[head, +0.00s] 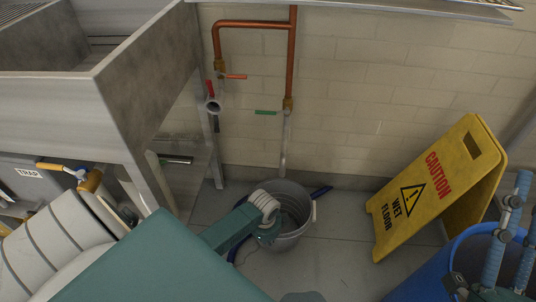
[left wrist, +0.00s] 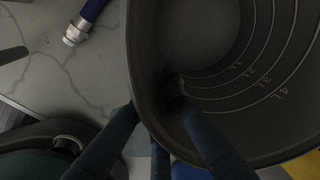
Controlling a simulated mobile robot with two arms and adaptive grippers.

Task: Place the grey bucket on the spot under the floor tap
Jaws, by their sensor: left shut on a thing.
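The grey bucket (head: 297,232) stands upright, or nearly so, near the back wall, below the lower end of a vertical pipe with a green-handled floor tap (head: 288,104). I cannot tell whether its base touches the floor. My left gripper (head: 268,212) is shut on the bucket's near left rim. In the left wrist view the dark fingers (left wrist: 155,97) straddle the wall of the bucket (left wrist: 240,128), one inside and one outside. Measuring rings show inside, and I see no water. The spot under the bucket is hidden. My right gripper does not show clearly.
A yellow wet-floor sign (head: 432,188) leans right of the bucket. A blue tub (head: 425,285) stands at the lower right. A steel sink (head: 155,85) is at the left. Floor is clear between bucket and sign.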

